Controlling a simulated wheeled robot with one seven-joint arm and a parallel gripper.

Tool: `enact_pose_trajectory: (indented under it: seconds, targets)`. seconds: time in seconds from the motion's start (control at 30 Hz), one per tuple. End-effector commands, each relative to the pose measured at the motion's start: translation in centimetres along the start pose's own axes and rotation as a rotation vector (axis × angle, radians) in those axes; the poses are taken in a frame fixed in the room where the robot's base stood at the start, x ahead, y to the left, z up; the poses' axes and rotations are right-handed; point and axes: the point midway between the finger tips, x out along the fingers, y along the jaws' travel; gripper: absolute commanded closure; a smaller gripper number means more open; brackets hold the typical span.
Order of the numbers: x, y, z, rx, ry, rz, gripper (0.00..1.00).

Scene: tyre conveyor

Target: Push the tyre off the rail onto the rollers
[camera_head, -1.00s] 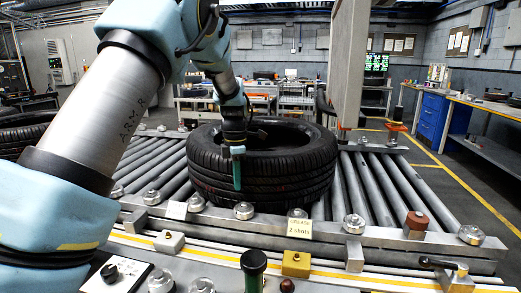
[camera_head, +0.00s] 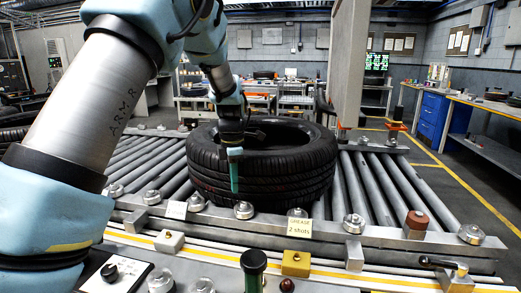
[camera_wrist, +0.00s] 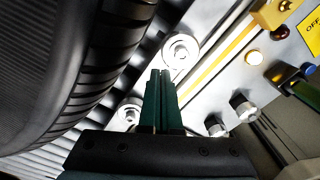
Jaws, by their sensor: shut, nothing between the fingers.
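The black tyre (camera_head: 285,178) lies flat on the conveyor, its near side close to the front rail (camera_head: 330,232). I cannot tell whether its lower edge rests on the rail or only on the rollers (camera_head: 370,190). My gripper (camera_head: 235,188) is shut and empty, pointing down in front of the tyre's near left side. In the wrist view the green fingers (camera_wrist: 161,75) are together, with the tyre's tread (camera_wrist: 105,75) to their left and a gap showing between them. The tyre's far underside is hidden.
Round metal studs (camera_head: 243,210) line the front rail. A grey post (camera_head: 347,70) rises behind the tyre. Bare rollers lie on both sides.

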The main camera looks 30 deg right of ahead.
Motion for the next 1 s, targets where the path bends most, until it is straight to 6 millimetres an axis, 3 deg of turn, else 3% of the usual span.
enact_pose_trajectory:
  seconds: [1.0]
  targets:
    - [-10.1,0.0,0.0,0.0,0.0,0.0,1.0]
